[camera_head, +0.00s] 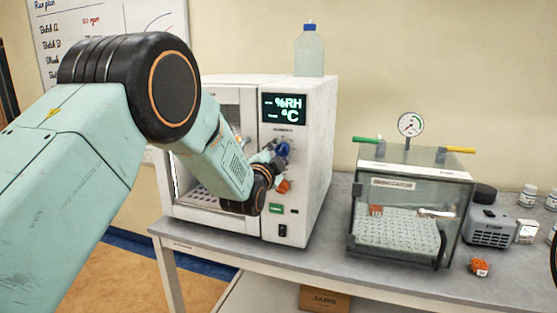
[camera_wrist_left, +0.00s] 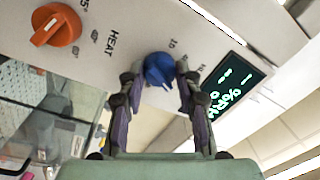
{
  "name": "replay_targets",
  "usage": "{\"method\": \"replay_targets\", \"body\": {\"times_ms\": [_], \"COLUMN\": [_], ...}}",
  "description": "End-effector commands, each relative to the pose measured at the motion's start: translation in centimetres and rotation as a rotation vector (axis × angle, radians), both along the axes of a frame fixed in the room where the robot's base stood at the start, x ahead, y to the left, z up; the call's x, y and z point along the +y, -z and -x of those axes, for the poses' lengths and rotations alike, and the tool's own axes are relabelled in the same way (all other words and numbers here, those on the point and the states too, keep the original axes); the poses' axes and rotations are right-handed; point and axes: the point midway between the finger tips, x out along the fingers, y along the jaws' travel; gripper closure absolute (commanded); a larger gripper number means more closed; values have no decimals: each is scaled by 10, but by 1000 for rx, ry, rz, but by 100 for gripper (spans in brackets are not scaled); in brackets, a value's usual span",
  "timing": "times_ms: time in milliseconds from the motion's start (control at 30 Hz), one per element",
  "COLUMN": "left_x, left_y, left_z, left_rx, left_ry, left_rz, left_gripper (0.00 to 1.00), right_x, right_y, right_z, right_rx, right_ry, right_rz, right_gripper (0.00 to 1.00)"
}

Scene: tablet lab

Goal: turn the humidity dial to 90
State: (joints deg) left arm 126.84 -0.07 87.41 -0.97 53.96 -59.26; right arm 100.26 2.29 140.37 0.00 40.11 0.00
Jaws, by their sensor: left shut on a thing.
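The humidity dial is a blue knob (camera_head: 283,149) on the front panel of a white chamber (camera_head: 312,160), below its display. My left gripper (camera_head: 275,160) reaches it from the left and is shut on it. In the left wrist view the blue dial (camera_wrist_left: 159,69) sits between the two fingers of the left gripper (camera_wrist_left: 158,82), one on each side. The fingers partly hide the marks around the dial, and its setting cannot be read. The dark display (camera_head: 284,109) shows "%RH" and "°C" with dashes; it also shows in the left wrist view (camera_wrist_left: 232,90). My right gripper is not seen.
An orange HEAT dial (camera_head: 284,186) sits below the blue one, with a green button (camera_head: 276,209) under it. A clear desiccator box (camera_head: 395,250) with a gauge (camera_head: 411,124) stands to the right. A bottle (camera_head: 309,52) stands on the chamber. A grey pump (camera_head: 488,229) is farther right.

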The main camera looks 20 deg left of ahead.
Motion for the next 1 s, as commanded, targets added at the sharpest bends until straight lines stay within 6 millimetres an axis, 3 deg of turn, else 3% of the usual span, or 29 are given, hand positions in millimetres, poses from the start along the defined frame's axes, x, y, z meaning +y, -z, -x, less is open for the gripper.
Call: {"method": "replay_targets", "body": {"times_ms": [1000], "left_x": [4], "left_y": [-7], "left_z": [-1], "left_rx": [-42], "left_ry": [-11], "left_rz": [-919], "left_gripper": [98], "right_x": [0], "right_y": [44], "right_z": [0], "right_rx": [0], "right_ry": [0], "right_rz": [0], "right_gripper": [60]}}
